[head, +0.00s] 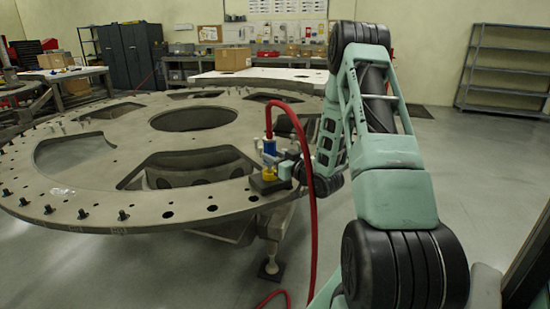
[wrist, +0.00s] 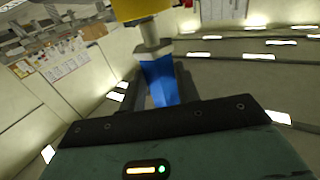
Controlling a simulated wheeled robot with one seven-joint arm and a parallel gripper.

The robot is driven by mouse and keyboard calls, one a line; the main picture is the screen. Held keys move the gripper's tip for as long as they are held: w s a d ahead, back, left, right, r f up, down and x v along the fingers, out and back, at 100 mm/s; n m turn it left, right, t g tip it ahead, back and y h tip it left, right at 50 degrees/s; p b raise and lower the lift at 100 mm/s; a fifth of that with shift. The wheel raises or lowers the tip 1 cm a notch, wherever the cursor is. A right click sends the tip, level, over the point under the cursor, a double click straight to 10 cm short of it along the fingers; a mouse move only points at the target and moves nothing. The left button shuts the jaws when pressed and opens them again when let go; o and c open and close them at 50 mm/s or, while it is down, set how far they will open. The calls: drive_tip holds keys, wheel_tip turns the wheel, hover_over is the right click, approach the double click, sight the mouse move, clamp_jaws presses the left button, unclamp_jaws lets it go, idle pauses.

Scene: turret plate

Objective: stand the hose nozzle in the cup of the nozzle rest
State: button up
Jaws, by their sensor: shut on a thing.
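The hose nozzle (head: 269,147) has a blue body, a metal neck and a yellow end, and stands roughly upright with the yellow end down in the head view. My gripper (head: 273,158) is shut on its blue body. In the wrist view the blue body of the nozzle (wrist: 160,80) sits between the dark fingers of my gripper (wrist: 157,92), with the yellow end cut off at the top edge. A dark block, apparently the nozzle rest (head: 264,187), lies right under the yellow end at the plate's edge. I cannot tell whether the end is in its cup.
A red hose (head: 313,220) rises from the nozzle, arches right and hangs to the floor. The large grey turret plate (head: 110,170) has wide openings and several studs along its rim. A workbench with cardboard boxes (head: 233,58) stands behind. Open floor lies to the right.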

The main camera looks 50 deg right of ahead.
drive_tip(key=shift+f+b, duration=1.4)
drive_tip(key=shift+f, duration=0.1)
idle(1.2)
drive_tip(key=o, duration=1.2)
drive_tip(key=shift+s+a+p, duration=0.25)
drive_tip(key=shift+s+a, duration=0.15)
drive_tip(key=shift+s, duration=2.45)
drive_tip(key=shift+s+a+p, duration=0.25)
drive_tip(key=shift+s+a, duration=0.15)
drive_tip(key=shift+s, duration=2.5)
drive_tip(key=shift+s+a+p, duration=0.25)
drive_tip(key=shift+s+a, duration=0.15)
drive_tip(key=shift+s, duration=2.45)
